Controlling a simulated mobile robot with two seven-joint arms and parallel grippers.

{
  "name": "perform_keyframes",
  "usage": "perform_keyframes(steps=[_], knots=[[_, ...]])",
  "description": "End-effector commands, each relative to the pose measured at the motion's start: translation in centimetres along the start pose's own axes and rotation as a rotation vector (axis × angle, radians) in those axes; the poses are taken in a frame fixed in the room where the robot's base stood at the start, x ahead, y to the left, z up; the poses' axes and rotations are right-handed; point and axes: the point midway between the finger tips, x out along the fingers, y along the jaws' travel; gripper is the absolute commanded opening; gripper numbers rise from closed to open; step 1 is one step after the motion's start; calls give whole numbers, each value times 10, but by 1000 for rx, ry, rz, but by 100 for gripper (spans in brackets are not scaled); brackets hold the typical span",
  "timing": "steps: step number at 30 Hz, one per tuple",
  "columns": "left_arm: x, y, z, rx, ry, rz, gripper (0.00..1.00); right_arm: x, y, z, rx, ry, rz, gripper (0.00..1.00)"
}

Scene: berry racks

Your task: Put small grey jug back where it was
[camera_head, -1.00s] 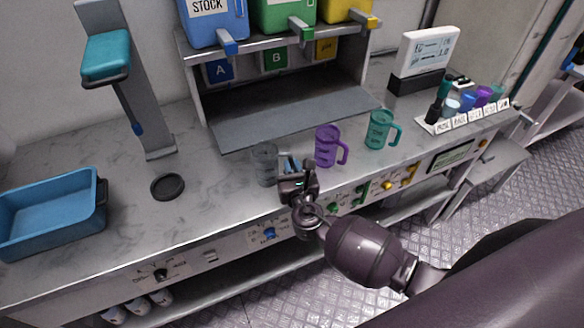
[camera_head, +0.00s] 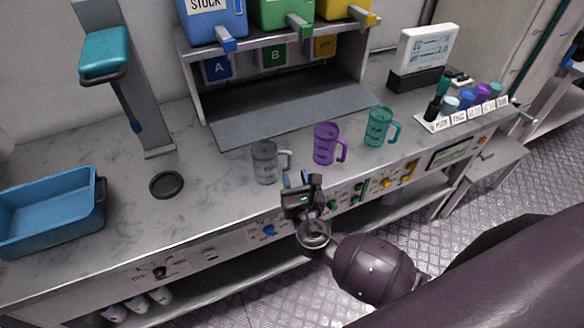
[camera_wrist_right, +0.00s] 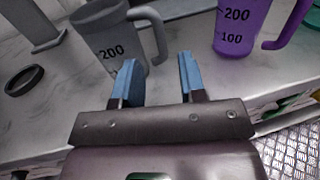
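The small grey jug (camera_head: 264,163) stands upright on the counter, left of the purple jug, with its handle to the right. It also shows in the right wrist view (camera_wrist_right: 112,45), just beyond the fingers, marked 200. My right gripper (camera_head: 296,180) is at the counter's front edge, in front of the jug and a little to its right. In the right wrist view my right gripper (camera_wrist_right: 158,80) has its two blue fingers apart with nothing between them. The fingers look clear of the jug's handle. My left gripper is not in view.
A purple jug (camera_head: 326,144) and a teal jug (camera_head: 379,127) stand to the right. A black round pad (camera_head: 167,185) and a blue bin (camera_head: 50,218) are to the left. A dispenser rack (camera_head: 285,48) stands behind. The counter between pad and jug is clear.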

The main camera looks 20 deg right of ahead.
Motion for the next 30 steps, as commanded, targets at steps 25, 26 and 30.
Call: perform_keyframes(steps=[25, 26, 30], knots=[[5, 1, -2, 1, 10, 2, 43, -78, -14, -22, 292, 124, -40, 38], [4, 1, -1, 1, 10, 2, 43, -80, -17, -27, 379, 157, -54, 38], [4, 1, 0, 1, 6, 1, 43, -98, -35, -56, 872, 306, -163, 38]])
